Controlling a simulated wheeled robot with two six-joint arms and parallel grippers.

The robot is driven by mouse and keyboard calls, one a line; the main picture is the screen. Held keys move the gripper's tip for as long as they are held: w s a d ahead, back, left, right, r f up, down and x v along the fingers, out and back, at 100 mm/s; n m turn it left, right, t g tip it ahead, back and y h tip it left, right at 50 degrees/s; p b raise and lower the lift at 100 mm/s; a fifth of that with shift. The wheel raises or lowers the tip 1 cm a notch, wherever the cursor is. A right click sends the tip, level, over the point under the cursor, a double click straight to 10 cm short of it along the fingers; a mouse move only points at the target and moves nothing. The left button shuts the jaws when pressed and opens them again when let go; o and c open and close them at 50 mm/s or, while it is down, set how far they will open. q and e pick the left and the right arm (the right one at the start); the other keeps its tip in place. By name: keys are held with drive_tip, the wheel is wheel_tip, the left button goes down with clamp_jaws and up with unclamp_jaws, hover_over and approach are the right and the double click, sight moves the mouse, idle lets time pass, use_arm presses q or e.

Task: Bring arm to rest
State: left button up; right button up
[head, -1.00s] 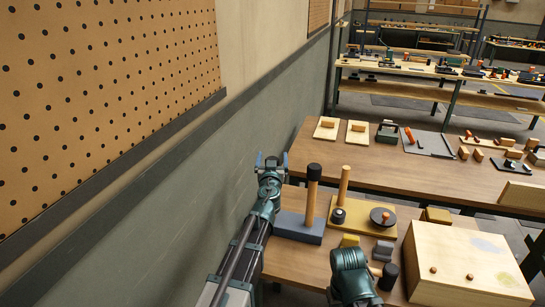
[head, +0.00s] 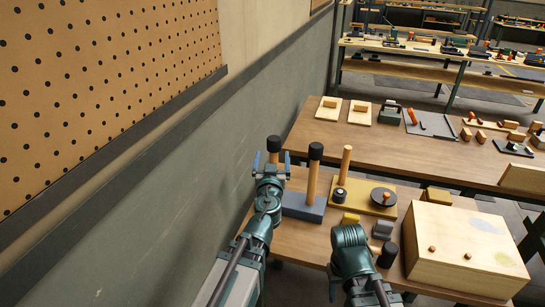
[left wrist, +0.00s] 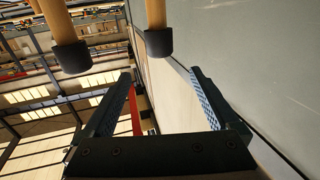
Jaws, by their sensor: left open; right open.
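My left gripper (head: 271,165) is open and empty in the head view, its two fingers apart beside the wall. A dark-capped post (head: 274,143) shows just behind it. Its open jaws (left wrist: 165,100) also show in the left wrist view, with nothing between them. My right arm is bent at the bottom centre, its wrist over the front of the near table (head: 302,244). One part of my right gripper (head: 333,287) shows low beside that arm; the rest is hidden.
A blue block (head: 304,207) with a dark-capped post, a yellow board (head: 357,203) with a wooden post and a dark disc, and a wooden box (head: 465,250) stand near both arms. The wall (head: 190,200) runs close along the left.

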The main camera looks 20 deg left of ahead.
use_arm(q)
drive_tip(key=shift+a, duration=0.1)
drive_tip(key=s+d+f+g+y, duration=0.1)
drive_tip(key=s+f+g, duration=0.3)
drive_tip(key=f, duration=0.2)
drive_tip(key=s+f+g+y, duration=0.1)
drive_tip(key=s+f+g, duration=0.35)
drive_tip(key=f, duration=0.25)
drive_tip(key=s+d+f+m+g+h, duration=0.2)
drive_tip(key=s+d+f+m+g, duration=0.1)
drive_tip(key=s+d, duration=0.3)
drive_tip(key=s+d+f+m+g+h, duration=0.2)
drive_tip(key=s+d+f+g, duration=0.3)
drive_tip(key=s, duration=0.5)
drive_tip(key=shift+s+d+f+m+g+h, duration=0.4)
drive_tip(key=shift+d+m+g, duration=0.3)
drive_tip(key=shift+d, duration=0.5)
